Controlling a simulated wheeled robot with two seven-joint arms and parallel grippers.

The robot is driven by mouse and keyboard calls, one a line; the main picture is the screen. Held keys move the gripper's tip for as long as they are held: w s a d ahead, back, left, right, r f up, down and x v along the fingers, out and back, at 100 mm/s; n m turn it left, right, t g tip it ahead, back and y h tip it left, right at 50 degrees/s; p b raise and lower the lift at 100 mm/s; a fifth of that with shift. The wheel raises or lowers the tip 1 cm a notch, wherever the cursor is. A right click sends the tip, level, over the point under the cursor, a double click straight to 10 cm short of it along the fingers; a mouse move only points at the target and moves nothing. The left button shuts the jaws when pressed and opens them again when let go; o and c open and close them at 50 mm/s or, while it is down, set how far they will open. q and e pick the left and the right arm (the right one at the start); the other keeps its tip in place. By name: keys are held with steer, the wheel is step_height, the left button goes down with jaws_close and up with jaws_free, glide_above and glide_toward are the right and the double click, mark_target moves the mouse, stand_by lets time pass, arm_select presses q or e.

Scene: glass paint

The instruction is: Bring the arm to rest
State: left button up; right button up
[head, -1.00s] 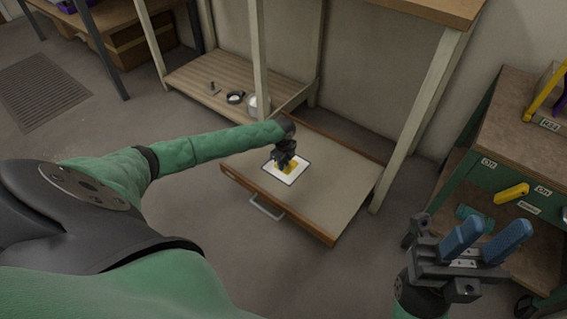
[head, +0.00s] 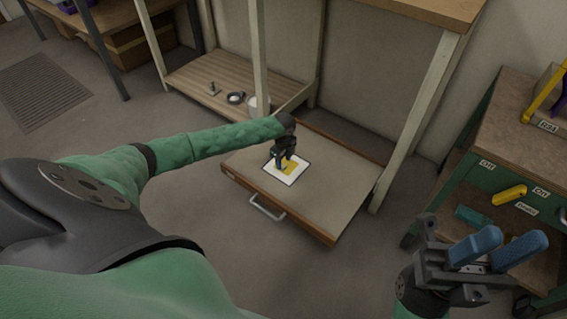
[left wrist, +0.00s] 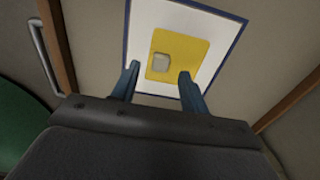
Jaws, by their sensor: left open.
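My left gripper (head: 284,163) is open above the board in the middle of the head view. In the left wrist view its two blue fingers (left wrist: 158,84) stand apart with nothing between them. Beyond the fingertips lies a white panel with a dark blue edge (left wrist: 204,18), which also shows in the head view (head: 292,181). A yellow patch (left wrist: 190,50) covers part of the panel. A small pale block (left wrist: 161,61) sits on the yellow patch. My right gripper (head: 497,250) is at the lower right, its blue fingers apart and empty.
The panel lies on a wide drawer-like board (head: 328,195) with a metal handle (head: 266,207). A green workbench (head: 530,125) with a yellow tool (head: 510,194) stands at the right.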

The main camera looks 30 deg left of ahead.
arm_select(q)
step_height(320, 180, up, 5)
steer(key=shift+r+p, duration=0.15)
steer(key=shift+p, duration=0.4)
